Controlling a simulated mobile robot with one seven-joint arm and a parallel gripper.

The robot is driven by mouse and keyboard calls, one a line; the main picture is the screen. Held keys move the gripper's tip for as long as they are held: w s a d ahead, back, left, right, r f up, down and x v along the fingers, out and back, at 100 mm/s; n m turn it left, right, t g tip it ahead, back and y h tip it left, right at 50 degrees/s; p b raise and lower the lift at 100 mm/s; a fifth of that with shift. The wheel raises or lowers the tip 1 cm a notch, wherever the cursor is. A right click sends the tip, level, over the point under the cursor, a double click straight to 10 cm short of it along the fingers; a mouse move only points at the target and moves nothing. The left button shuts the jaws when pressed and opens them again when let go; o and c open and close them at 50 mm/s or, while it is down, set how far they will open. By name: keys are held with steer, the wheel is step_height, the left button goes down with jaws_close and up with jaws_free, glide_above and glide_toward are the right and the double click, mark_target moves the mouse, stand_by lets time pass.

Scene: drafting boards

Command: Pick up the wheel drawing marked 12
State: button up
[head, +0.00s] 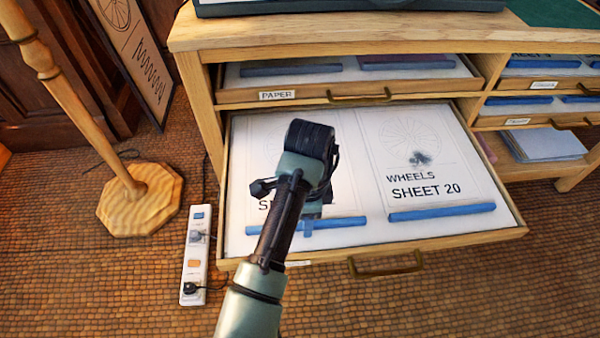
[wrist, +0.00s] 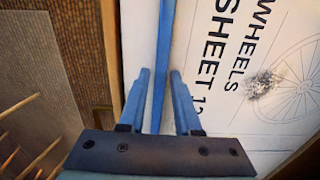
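The wheel drawing marked 12 (wrist: 225,60) is a white sheet reading "WHEELS SHEET 12", with a spoked wheel and a dark smudge. It lies in the left half of the open drawer (head: 375,258), mostly hidden behind my arm in the head view. A blue strip (head: 345,222) runs along its front edge; it also shows in the wrist view (wrist: 163,45). My gripper (wrist: 160,72) is open over this edge, one finger on each side of the strip, with a gap visible at the left. I cannot tell how high the fingertips are above it.
A similar drawing marked SHEET 20 (head: 430,170) with its own blue strip lies at the right in the drawer. The drawer labelled PAPER (head: 300,93) is just above, slightly open. A wooden stand (head: 140,198) and a power strip (head: 195,255) are on the floor at left.

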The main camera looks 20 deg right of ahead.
jaws_close()
steer(key=shift+r, duration=0.1)
